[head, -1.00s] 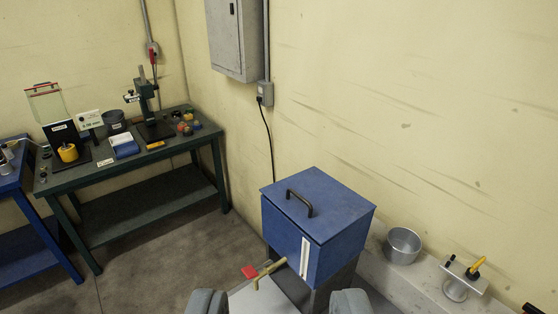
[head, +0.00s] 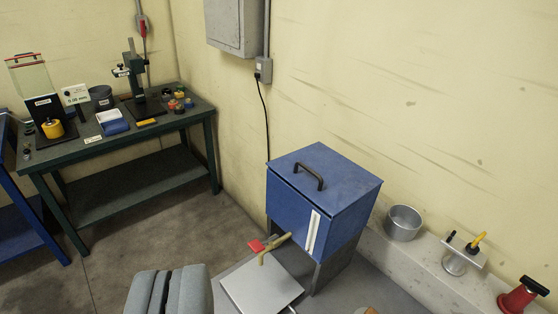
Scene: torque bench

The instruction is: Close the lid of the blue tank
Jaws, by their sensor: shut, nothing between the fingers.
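The blue tank (head: 290,212) stands near the wall, right of centre, on a dark grey base. Its lid (head: 345,173) lies flat across the top, with a dark arched handle (head: 308,177) on it. A thin dark line shows between the lid's front edge and the tank; I cannot tell if there is any small gap. My gripper (head: 167,290) is at the bottom left of centre, fingers together and empty, apart from the tank and lid.
A brass tap (head: 275,245) with a red lever (head: 255,246) sticks out from the tank's front above a pale plate (head: 262,287). A metal pot (head: 403,223) and a red object (head: 521,296) stand on the ledge at right. A green bench (head: 120,135) holds instruments at left. Floor between is clear.

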